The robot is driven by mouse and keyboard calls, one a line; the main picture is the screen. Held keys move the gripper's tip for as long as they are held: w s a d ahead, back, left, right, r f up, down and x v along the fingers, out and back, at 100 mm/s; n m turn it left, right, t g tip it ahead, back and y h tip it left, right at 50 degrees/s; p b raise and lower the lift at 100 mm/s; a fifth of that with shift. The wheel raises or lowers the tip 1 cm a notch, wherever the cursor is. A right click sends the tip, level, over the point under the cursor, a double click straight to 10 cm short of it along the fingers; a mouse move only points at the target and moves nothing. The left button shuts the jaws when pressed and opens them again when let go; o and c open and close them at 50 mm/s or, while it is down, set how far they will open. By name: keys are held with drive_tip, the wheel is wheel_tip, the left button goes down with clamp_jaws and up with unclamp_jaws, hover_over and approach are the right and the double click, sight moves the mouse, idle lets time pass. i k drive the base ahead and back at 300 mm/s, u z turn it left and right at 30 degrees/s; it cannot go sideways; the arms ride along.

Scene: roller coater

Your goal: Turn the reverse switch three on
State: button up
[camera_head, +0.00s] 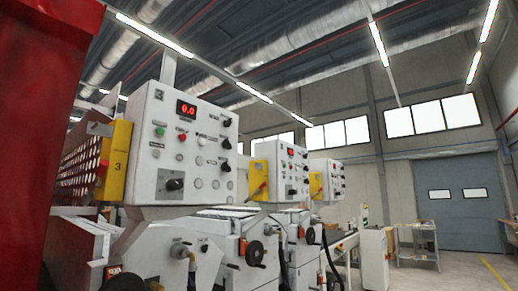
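The control panel marked 3 (207,155) is a white box at left of centre, nearest to me. Its red display (186,109) reads 0.0. A green button (159,131) and a red button (182,137) sit below the display. Black rotary switches, an upper one (226,122), a middle one (227,143) and a lower one (226,166), line its right side. A larger black switch (173,184) sits at the lower left. The labels are too small to read, so I cannot tell which one is the reverse switch. My gripper is not in view.
Similar panels, a second (281,170) and a third (327,180), recede to the right. White machine bodies with a black handwheel (254,253) stand below. A red surface (45,100) fills the left edge. Floor shows at right.

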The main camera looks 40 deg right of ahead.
sight(227, 144)
drive_tip(key=z, duration=0.9)
drive_tip(key=i, duration=0.5)
drive_tip(key=z, duration=0.05)
